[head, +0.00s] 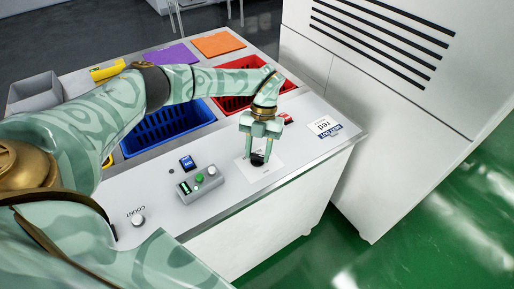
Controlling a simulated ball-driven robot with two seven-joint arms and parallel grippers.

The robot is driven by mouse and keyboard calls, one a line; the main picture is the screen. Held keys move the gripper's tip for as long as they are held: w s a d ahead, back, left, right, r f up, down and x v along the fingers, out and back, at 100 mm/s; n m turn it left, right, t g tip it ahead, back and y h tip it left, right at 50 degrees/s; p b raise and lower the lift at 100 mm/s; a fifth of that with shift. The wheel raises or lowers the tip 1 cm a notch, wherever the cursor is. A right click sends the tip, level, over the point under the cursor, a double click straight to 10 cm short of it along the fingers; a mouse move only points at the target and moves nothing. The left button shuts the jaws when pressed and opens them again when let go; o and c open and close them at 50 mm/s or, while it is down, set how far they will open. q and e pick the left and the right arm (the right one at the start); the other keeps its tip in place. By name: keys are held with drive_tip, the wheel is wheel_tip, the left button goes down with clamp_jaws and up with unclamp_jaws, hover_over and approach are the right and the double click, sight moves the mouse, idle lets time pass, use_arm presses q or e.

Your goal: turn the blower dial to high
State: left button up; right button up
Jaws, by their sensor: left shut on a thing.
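The blower dial (257,161) is a small black knob on a white label plate (267,172) on the light worktop. My left gripper (258,153) points down over it and is shut on it. The fingers cover part of the knob, and I cannot read which setting it points to. My right gripper is not in view.
A grey control box (199,184) with green buttons sits left of the dial, with a blue tag (187,162) behind it. A blue basket (168,128) and a red basket (232,98) stand behind. A white cabinet (390,110) rises at the right.

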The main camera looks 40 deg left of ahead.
use_arm(q)
drive_tip(key=m+y, duration=0.1)
drive_tip(key=m, duration=0.1)
drive_tip(key=m+p, duration=0.1)
drive_tip(key=m, duration=0.1)
drive_tip(key=shift+w+d+r+y+p, duration=0.1)
drive_tip(key=shift+r+y+p, duration=0.1)
drive_tip(key=shift+y+p, duration=0.15)
drive_tip(key=shift+d+f+m+y+p, duration=0.1)
drive_tip(key=shift+m+y+p, duration=0.55)
drive_tip(key=shift+m, duration=1.45)
drive_tip(key=o, duration=1)
drive_tip(key=shift+f, duration=0.1)
drive_tip(key=v, duration=1.6)
drive_tip(key=shift+d+r+p, duration=0.15)
drive_tip(key=shift+r+p, duration=0.05)
drive_tip(key=shift+p, duration=0.15)
drive_tip(key=shift+s+f, duration=0.1)
drive_tip(key=shift+s, duration=0.15)
